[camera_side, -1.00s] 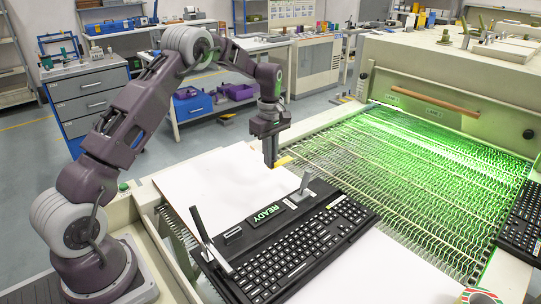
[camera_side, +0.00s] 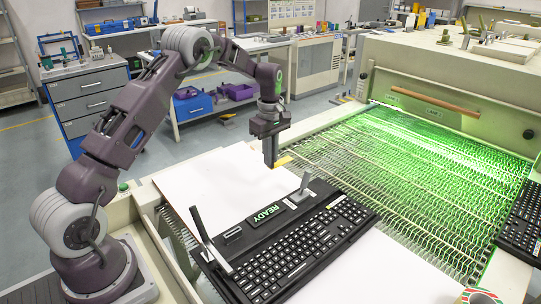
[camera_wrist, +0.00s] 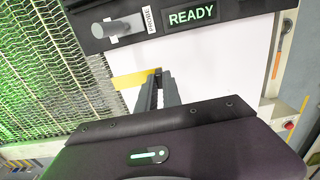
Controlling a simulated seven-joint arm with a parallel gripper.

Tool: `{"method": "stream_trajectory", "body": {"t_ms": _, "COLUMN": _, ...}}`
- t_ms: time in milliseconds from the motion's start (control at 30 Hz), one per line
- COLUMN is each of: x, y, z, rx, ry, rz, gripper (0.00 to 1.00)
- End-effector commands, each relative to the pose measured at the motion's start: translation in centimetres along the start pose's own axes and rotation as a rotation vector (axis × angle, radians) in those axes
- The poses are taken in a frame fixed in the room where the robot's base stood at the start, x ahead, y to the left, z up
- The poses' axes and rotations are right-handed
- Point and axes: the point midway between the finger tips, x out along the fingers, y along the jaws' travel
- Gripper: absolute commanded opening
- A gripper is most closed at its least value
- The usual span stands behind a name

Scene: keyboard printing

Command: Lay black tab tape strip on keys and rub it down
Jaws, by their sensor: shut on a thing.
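The black keyboard (camera_side: 292,262) lies on the white surface in the side view, with a fixture bar carrying a green READY display (camera_side: 268,213) along its far side. The display also shows at the top of the wrist view (camera_wrist: 192,16). My gripper (camera_side: 271,163) points down beyond the keyboard, apart from it, near the edge of the green-lit mesh belt. In the wrist view my gripper (camera_wrist: 157,80) is shut, with a small dark piece at its fingertips. I take this for the black tape strip (camera_wrist: 157,72), mostly hidden by the fingers.
A yellow strip (camera_wrist: 132,79) lies beside the fingertips, at the belt's edge. The green-lit mesh belt (camera_side: 410,185) fills the right side. White surface (camera_side: 215,185) is clear left of my gripper.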

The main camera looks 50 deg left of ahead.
Motion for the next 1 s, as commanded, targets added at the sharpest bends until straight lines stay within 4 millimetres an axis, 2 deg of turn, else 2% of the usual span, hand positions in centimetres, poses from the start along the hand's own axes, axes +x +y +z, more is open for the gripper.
{"method": "stream_trajectory", "body": {"t_ms": 167, "x": -0.9, "y": 0.1, "z": 0.0, "rx": 0.0, "ry": 0.002, "rz": 0.002, "gripper": 0.0}}
{"method": "stream_trajectory", "body": {"t_ms": 467, "x": -6.9, "y": 0.1, "z": 0.0, "rx": 0.001, "ry": 0.002, "rz": 0.003, "gripper": 0.0}}
{"method": "stream_trajectory", "body": {"t_ms": 767, "x": -7.1, "y": -1.0, "z": 6.6, "rx": 0.004, "ry": 0.001, "rz": -0.001, "gripper": 0.0}}
{"method": "stream_trajectory", "body": {"t_ms": 867, "x": -7.2, "y": -2.0, "z": 9.8, "rx": 0.005, "ry": 0.001, "rz": -0.001, "gripper": 0.0}}
{"method": "stream_trajectory", "body": {"t_ms": 1000, "x": -7.2, "y": -4.2, "z": 14.8, "rx": 0.005, "ry": 0.001, "rz": -0.001, "gripper": 0.0}}
